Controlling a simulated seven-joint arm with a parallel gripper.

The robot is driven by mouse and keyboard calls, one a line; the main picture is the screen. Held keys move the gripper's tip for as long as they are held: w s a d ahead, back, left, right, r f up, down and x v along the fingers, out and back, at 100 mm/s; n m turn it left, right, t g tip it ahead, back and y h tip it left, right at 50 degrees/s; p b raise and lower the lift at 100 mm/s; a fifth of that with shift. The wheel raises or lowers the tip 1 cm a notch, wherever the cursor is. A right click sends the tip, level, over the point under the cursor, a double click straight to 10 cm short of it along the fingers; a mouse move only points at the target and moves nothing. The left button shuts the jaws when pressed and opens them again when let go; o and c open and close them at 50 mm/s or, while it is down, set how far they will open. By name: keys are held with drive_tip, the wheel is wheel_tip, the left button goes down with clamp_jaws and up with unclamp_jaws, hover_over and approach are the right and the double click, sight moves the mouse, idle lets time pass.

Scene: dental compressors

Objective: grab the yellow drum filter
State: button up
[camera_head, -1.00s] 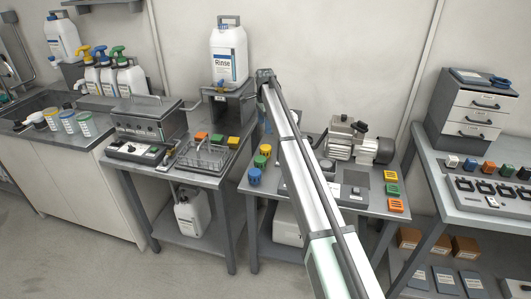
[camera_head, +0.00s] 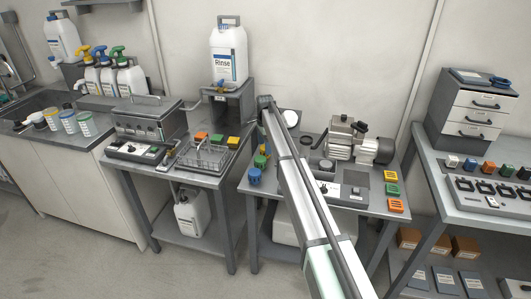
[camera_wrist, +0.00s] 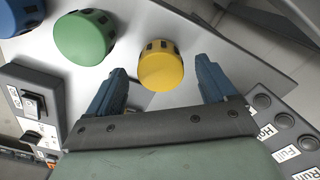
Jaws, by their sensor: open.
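The yellow drum filter (camera_wrist: 161,68) stands on the table in the wrist view, a round yellow cap with dark notches around its side. My gripper (camera_wrist: 162,64) is open, its two blue fingers to the left and right of the yellow filter as seen from the wrist, with a gap on each side. I cannot tell how far the fingertips are above it. In the head view the yellow filter (camera_head: 263,149) is partly hidden by my arm, and my gripper is hidden too.
A green drum filter (camera_wrist: 84,38) and a blue one (camera_wrist: 23,12) stand in line to the left. A grey switch box (camera_wrist: 38,100) lies left of my gripper, and a labelled button panel (camera_wrist: 280,120) lies right. A compressor (camera_head: 350,143) stands farther right on the table.

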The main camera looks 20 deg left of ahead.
drive_tip(key=shift+f, duration=1.3)
drive_tip(key=c, duration=1)
